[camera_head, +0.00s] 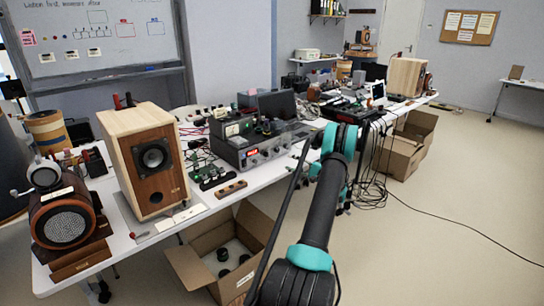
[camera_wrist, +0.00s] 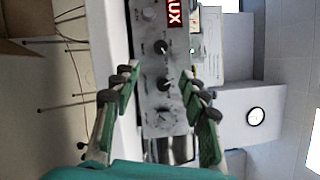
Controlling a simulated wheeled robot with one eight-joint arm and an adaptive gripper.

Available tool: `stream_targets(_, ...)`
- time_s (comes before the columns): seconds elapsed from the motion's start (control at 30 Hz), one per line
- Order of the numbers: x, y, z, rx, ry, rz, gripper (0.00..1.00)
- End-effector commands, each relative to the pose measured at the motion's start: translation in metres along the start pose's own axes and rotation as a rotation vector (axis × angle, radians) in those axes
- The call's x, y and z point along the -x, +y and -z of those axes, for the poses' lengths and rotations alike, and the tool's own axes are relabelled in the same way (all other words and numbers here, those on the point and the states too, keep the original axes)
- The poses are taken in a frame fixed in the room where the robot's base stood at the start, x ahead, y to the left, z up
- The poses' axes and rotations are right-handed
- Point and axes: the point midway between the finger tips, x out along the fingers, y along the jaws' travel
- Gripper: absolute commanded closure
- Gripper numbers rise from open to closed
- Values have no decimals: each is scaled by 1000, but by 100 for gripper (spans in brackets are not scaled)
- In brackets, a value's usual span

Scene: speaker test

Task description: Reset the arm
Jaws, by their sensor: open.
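My gripper (camera_wrist: 159,80) is open in the wrist view, with its green, dark-tipped fingers apart and nothing between them. A grey panel with dark knobs (camera_wrist: 162,85) and a red display lies in front of the fingers; this view is turned on its side. In the head view, my black and teal arm (camera_head: 322,205) reaches up from the bottom toward the table's front edge. The gripper itself cannot be made out there. The grey bench instrument (camera_head: 240,152) with a red display stands on the table left of the arm's far end.
The white table (camera_head: 215,205) carries a wooden speaker (camera_head: 126,152), a round-fronted speaker (camera_head: 66,226) and electronics. An open cardboard box (camera_head: 195,268) is below, near my arm. More boxes (camera_head: 400,158) and loose cables (camera_head: 370,190) lie at right. The floor farther right is mostly clear.

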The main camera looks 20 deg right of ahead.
Motion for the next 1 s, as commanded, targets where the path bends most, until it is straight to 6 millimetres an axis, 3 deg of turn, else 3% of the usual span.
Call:
stream_targets(0.2,-5,-1,-4,2,-1,-13,56)
stream_targets(0.37,-34,-9,-27,19,-6,-95,56)
stream_targets(0.5,-71,-15,-68,55,-15,-226,56)
stream_targets(0.7,-108,-17,-138,127,-31,-418,56)
stream_targets(1.0,-126,-8,-251,273,-67,-692,56)
